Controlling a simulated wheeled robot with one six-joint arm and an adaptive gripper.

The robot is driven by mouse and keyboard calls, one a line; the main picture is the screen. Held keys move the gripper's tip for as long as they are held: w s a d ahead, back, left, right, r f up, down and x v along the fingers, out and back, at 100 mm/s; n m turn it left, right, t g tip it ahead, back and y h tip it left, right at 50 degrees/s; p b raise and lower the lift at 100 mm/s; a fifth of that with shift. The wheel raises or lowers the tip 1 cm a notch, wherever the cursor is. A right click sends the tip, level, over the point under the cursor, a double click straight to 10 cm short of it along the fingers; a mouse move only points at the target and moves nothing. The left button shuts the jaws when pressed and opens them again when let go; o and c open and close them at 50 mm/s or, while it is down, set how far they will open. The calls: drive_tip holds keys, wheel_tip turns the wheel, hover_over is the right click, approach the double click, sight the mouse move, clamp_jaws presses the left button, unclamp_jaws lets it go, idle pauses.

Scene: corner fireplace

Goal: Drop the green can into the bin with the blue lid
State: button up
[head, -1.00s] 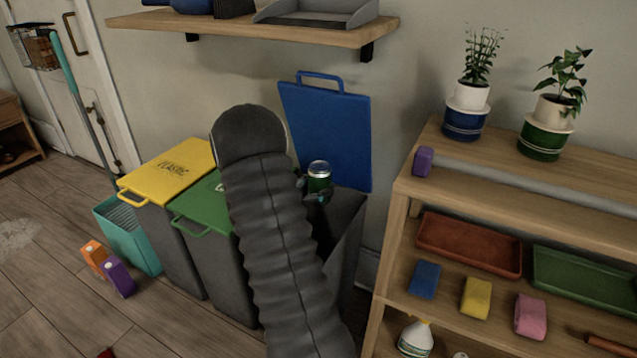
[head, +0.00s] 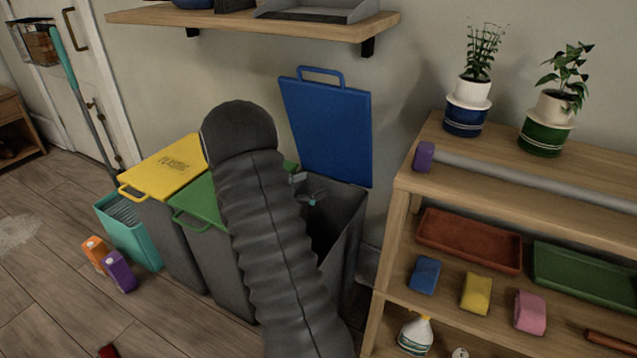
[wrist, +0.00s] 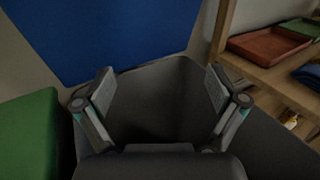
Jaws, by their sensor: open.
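The bin with the blue lid (head: 330,125) stands against the wall with its lid raised upright. Its grey body (head: 345,235) is open at the top and dark inside. My gripper (head: 308,192) is over the bin's opening, partly hidden behind my arm in the head view. In the wrist view my gripper (wrist: 160,100) has its two fingers spread apart, with nothing between them. The open bin (wrist: 165,70) lies below them, with the blue lid (wrist: 105,35) behind. The green can is not visible in either view now; the bin's inside is too dark to show it.
A green-lidded bin (head: 200,200) and a yellow-lidded bin (head: 165,165) stand close on the left. A wooden shelf unit (head: 400,205) with plants and trays is close on the right. A wall shelf (head: 250,25) hangs above.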

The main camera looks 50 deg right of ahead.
drive_tip(key=v, duration=0.9)
drive_tip(key=shift+a, duration=0.25)
drive_tip(key=shift+r, duration=0.1)
drive_tip(key=s+a+r+m+y, duration=0.8)
drive_tip(key=s+a, duration=0.2)
drive_tip(key=s, duration=0.2)
drive_tip(key=s+a+r+m+t+y, duration=0.2)
drive_tip(key=s+a+m+t+y, duration=0.1)
drive_tip(key=a, duration=0.6)
drive_tip(key=s+a+r+m+t+y, duration=0.3)
drive_tip(key=s+a+t+y, duration=0.3)
drive_tip(key=a, duration=0.4)
drive_tip(key=shift+s+a+m+t+y, duration=0.3)
drive_tip(key=shift+s+m, duration=0.2)
drive_tip(key=shift+m, duration=0.2)
